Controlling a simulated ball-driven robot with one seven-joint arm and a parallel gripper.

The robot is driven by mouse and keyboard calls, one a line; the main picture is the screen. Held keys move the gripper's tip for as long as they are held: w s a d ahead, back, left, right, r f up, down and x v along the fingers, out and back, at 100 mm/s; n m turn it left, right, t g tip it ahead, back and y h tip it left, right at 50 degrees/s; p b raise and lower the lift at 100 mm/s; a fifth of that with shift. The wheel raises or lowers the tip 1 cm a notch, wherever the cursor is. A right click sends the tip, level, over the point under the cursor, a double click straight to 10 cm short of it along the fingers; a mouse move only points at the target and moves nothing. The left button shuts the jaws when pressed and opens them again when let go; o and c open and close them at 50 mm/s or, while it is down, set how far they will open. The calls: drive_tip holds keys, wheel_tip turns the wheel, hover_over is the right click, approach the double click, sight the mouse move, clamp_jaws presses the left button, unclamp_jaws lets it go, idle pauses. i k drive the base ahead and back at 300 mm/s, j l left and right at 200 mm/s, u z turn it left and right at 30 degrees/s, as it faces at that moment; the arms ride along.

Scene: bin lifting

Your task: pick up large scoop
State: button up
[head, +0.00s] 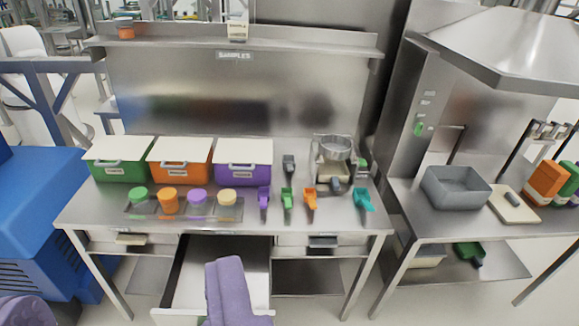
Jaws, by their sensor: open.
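Several scoops lie on the steel workbench (270,216). A purple scoop (263,198), a green scoop (287,199) and an orange scoop (310,199) lie in a row near the front edge. A teal scoop (362,199) at the right end of the row looks the largest of these. A bigger dark green scoop-like item (468,253) rests on the lower shelf of the right bench. I cannot tell for sure which one is the large scoop. My gripper's fingers do not show, and no scoop is seen held.
Green (122,174), orange (181,174) and purple (243,175) bins with white lids stand at the back. Lidded jars in a tray (232,213) and a scale with a metal bowl (333,148) share the bench. An open drawer (180,285) juts forward. A grey tub (455,188) stands right.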

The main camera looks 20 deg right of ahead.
sight(288, 160)
drive_tip(key=i+l+u, duration=0.2)
drive_tip(key=i+l, duration=1.5)
drive_tip(key=l, duration=0.15)
drive_tip(key=i+l, duration=0.2)
drive_tip(key=i, duration=0.25)
drive_tip(key=i+l, duration=0.2)
drive_tip(key=i, duration=0.2)
drive_tip(key=u, duration=0.05)
